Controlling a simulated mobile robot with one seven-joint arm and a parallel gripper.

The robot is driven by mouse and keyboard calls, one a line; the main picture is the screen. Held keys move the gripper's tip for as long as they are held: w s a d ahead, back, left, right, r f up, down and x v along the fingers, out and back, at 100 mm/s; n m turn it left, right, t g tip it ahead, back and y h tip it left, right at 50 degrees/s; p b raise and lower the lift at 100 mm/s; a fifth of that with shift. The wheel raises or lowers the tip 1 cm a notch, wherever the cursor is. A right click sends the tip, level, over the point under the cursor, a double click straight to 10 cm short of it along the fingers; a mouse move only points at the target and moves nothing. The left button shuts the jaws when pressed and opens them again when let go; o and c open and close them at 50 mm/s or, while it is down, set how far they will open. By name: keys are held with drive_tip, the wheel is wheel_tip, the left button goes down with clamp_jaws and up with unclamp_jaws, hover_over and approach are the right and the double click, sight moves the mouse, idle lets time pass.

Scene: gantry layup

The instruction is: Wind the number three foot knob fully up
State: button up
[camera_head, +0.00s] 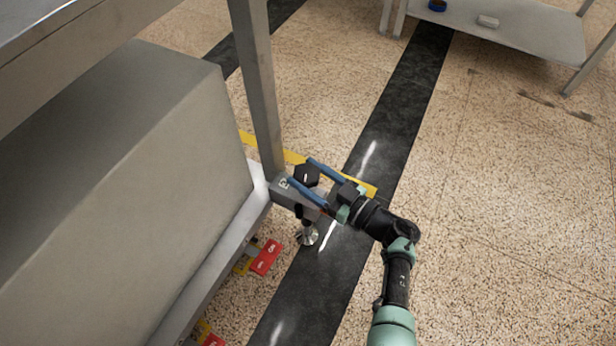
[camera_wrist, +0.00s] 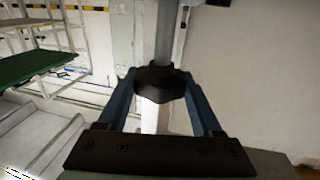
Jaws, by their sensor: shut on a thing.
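The black lobed foot knob (camera_head: 307,175) sits on top of a bracket at the corner of the grey frame, beside the upright post. A marking on the bracket (camera_head: 284,184) is partly hidden and I cannot read it for sure. Below the bracket, a metal levelling foot (camera_head: 307,237) stands at the dark floor strip. My gripper (camera_head: 299,171) is shut on the knob, one blue finger on each side. In the wrist view the knob (camera_wrist: 160,84) sits between the fingertips of my gripper (camera_wrist: 160,78), with a grey post behind it.
A large grey block (camera_head: 130,150) fills the left side. Red tags (camera_head: 266,257) hang by the lower frame edge. A yellow strip (camera_head: 290,155) lies on the floor behind the knob. A low metal table (camera_head: 500,30) stands at the top right. The speckled floor to the right is clear.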

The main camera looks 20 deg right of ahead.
drive_tip(key=shift+d+f+n+g+y+b, duration=0.1)
drive_tip(key=shift+n+g+y+b, duration=0.7)
drive_tip(key=shift+n+y+b, duration=0.4)
drive_tip(key=o, duration=1.4)
drive_tip(key=shift+c, duration=0.2)
drive_tip(key=p+v, duration=0.1)
drive_tip(key=v, duration=1.1)
drive_tip(key=shift+s+d+p, duration=0.25)
drive_tip(key=shift+d+p, duration=0.05)
drive_tip(key=shift+d, duration=0.05)
